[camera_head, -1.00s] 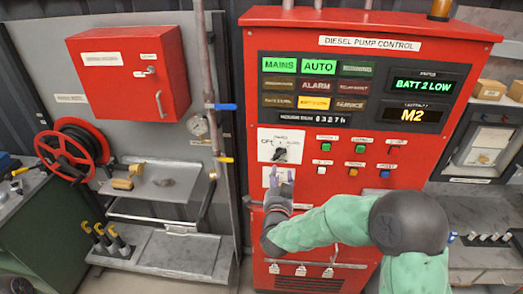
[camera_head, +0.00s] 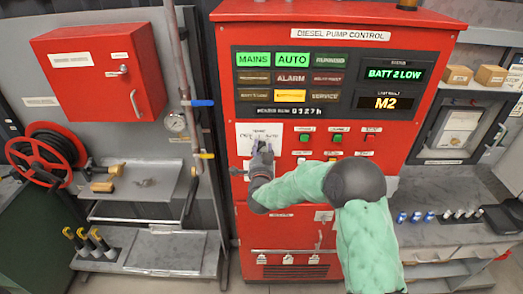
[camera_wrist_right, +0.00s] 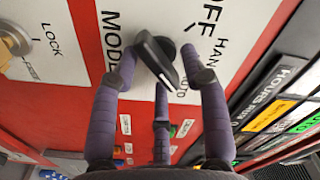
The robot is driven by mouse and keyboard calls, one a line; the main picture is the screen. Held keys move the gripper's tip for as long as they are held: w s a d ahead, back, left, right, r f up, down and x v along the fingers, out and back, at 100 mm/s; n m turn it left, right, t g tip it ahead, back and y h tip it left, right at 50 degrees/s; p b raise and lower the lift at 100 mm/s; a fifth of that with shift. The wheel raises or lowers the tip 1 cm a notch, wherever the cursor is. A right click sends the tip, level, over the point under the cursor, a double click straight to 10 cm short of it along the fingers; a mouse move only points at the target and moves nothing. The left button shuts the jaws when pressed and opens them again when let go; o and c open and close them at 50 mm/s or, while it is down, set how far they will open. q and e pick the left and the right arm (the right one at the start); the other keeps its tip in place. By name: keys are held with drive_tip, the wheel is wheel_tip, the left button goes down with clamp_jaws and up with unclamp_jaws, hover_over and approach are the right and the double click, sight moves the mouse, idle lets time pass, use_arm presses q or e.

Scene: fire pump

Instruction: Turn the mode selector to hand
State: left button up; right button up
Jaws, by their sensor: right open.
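The mode selector is a black knob (camera_wrist_right: 160,60) on a white plate (camera_wrist_right: 105,25), seen in the right wrist view. OFF, HAND, MODE and a partly covered AUTO are printed around it. The knob's handle lies near the AUTO mark. My right gripper (camera_wrist_right: 160,68) is open, with its purple-grey fingers spread around the knob; whether any finger touches it I cannot tell. In the head view my right gripper (camera_head: 262,150) is in front of the white selector plate (camera_head: 244,130) and hides the knob. My left gripper is not in view.
The red pump cabinet (camera_head: 225,60) shows a lit AUTO lamp (camera_head: 292,59). Small push buttons (camera_head: 336,138) are right of the selector. A key lock (camera_wrist_right: 14,40) is near the selector.

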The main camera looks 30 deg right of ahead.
clamp_jaws()
drive_tip(key=n+b, duration=0.1)
drive_tip(key=n, duration=0.2)
drive_tip(key=n+b, duration=0.2)
drive_tip(key=n, duration=0.2)
drive_tip(key=shift+a+r, duration=0.15)
drive_tip(key=shift+w+r+n, duration=0.1)
drive_tip(key=shift+n, duration=1.3)
